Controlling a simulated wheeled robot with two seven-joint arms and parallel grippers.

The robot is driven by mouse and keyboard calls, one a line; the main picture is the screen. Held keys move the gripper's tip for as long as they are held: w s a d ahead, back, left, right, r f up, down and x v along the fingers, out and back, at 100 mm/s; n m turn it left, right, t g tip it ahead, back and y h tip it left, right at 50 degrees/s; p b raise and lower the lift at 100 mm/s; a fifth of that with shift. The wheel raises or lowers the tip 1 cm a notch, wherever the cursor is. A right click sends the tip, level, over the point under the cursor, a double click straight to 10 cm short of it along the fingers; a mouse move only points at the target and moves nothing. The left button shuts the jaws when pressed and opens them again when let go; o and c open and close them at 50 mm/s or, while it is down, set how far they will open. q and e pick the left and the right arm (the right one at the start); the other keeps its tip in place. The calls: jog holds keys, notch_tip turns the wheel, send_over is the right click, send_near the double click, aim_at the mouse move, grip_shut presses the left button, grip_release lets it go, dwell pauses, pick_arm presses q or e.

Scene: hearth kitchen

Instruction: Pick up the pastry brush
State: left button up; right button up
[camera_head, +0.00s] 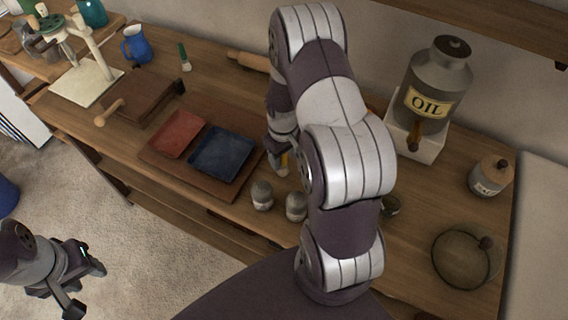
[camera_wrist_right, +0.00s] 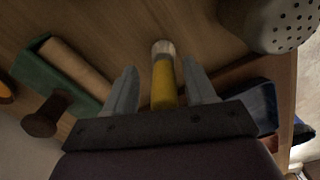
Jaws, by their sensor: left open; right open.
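The pastry brush appears to be the slim yellow piece with a pale end (camera_wrist_right: 163,85) between my right gripper's fingers in the right wrist view. In the head view a small part of it (camera_head: 284,161) shows on the worktop, right of the dark red and blue trays, mostly hidden by my right arm. My right gripper (camera_wrist_right: 163,92) is open, with one finger on each side of the brush; I cannot tell whether either touches it. My left gripper (camera_head: 84,277) is open and empty above the floor, away from the worktop.
Two shakers (camera_head: 262,196) (camera_head: 296,206) stand close to the brush. A red tray (camera_head: 176,134) and a blue tray (camera_head: 222,153) lie left of it. A rolling pin (camera_head: 248,61) lies behind.

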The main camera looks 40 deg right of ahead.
jog(key=shift+a+r, duration=0.1)
jog(key=shift+a, duration=0.1)
jog(key=shift+c, duration=1.3)
jog(key=shift+a, duration=0.1)
grip_shut()
pick_arm(q)
jog(key=shift+s+a, duration=0.1)
jog(key=shift+a, duration=0.15)
pick_arm(e)
jog(key=shift+r, duration=0.1)
